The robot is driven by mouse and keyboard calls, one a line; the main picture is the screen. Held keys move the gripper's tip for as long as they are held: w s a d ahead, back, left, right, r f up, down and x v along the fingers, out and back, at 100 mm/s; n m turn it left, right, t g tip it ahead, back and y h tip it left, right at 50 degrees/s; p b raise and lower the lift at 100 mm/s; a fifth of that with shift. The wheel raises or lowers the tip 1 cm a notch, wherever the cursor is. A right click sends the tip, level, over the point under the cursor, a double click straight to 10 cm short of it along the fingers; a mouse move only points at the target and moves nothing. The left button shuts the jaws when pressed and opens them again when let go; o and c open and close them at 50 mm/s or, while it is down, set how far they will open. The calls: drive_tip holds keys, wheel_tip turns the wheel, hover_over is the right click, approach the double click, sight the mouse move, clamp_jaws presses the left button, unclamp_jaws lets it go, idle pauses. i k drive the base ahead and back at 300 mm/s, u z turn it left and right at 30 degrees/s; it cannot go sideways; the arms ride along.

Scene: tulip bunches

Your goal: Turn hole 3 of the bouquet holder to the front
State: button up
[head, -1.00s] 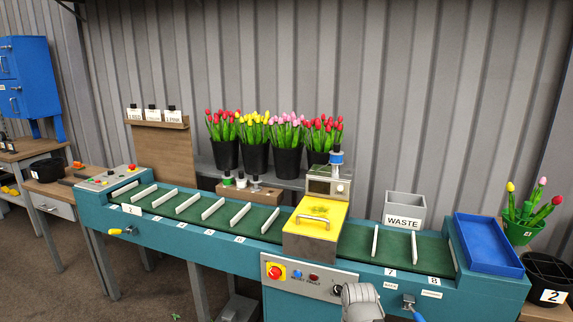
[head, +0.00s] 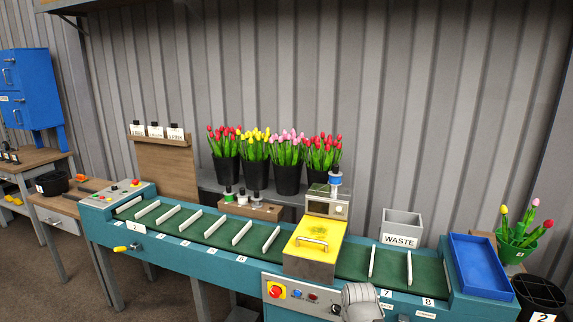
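The likely bouquet holder is a green pot (head: 517,240) at the far right of the head view, beside the blue tray. Yellow, pink and red tulips (head: 520,215) stand in it, spread apart and leaning outward. A small pale label shows low on its front, too small to read now; its separate holes cannot be made out. My gripper's fingers are not in view. Only a grey rounded part, which looks like my arm, shows at the bottom edge in front of the conveyor's control panel, well to the left of the green pot.
A teal conveyor (head: 190,252) with white dividers crosses the view. A yellow-lidded box (head: 314,246) sits on it. A blue tray (head: 482,266) is at its right end, with a black bucket (head: 540,290) labelled 2 beyond. A WASTE bin (head: 401,226) and tulip buckets (head: 287,178) stand behind.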

sight(510, 254)
drive_tip(key=z, duration=1.6)
drive_tip(key=i, duration=1.15)
drive_tip(key=u, duration=0.35)
